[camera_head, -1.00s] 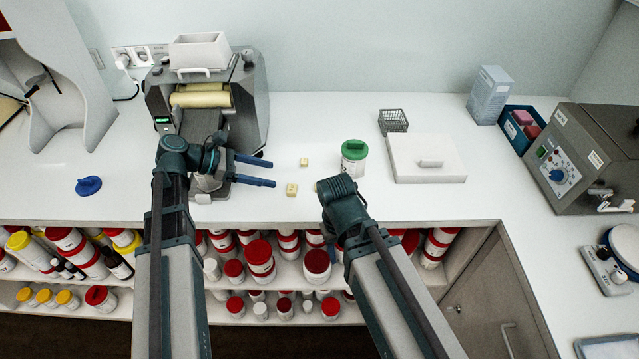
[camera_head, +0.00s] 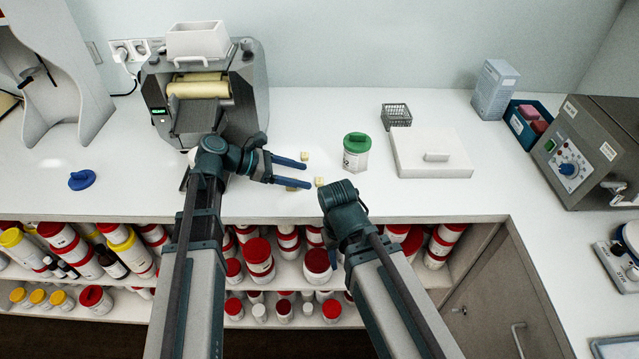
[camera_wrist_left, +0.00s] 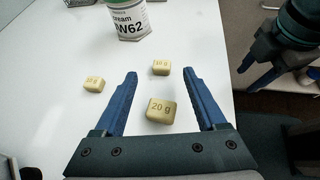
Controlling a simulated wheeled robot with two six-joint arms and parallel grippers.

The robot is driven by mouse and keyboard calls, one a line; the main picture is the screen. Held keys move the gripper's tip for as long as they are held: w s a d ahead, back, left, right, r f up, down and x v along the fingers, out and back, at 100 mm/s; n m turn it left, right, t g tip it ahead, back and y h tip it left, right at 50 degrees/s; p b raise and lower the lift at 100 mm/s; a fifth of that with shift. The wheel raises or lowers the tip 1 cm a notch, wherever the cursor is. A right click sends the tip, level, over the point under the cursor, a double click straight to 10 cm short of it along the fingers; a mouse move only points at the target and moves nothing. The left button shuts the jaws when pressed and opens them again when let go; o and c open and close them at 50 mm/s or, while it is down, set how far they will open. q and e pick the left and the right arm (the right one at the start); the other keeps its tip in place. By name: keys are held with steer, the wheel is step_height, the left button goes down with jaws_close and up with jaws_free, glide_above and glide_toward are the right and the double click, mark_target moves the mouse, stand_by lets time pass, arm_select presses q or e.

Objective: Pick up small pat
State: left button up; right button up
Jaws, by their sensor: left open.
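Three pale yellow pats lie on the white counter. The nearest pat, marked 20 g (camera_wrist_left: 161,110), sits between the open fingers of my left gripper (camera_wrist_left: 165,85) in the left wrist view. A smaller-looking pat (camera_wrist_left: 161,68) lies straight ahead, just beyond the fingertips; it also shows in the head view (camera_head: 319,181). A third pat (camera_wrist_left: 93,84) lies outside the left finger, and it shows in the head view (camera_head: 304,156). In the head view my left gripper (camera_head: 309,176) points right and partly covers the 20 g pat. My right gripper is mostly hidden by its own wrist.
A green-lidded tub (camera_head: 356,152) stands beyond the pats. A white lidded slab (camera_head: 430,153) and a wire basket (camera_head: 396,116) are to its right. The roller mill (camera_head: 205,95) stands behind my left arm. A blue knob-shaped piece (camera_head: 82,180) lies at left.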

mark_target(312, 179)
arm_select(q)
steer(key=b+x, duration=0.1)
steer(key=x, duration=0.3)
steer(key=shift+s+d+f+b, duration=0.1)
steer(key=shift+d+f+b, duration=0.05)
steer(key=shift+b, duration=0.2)
jaws_close()
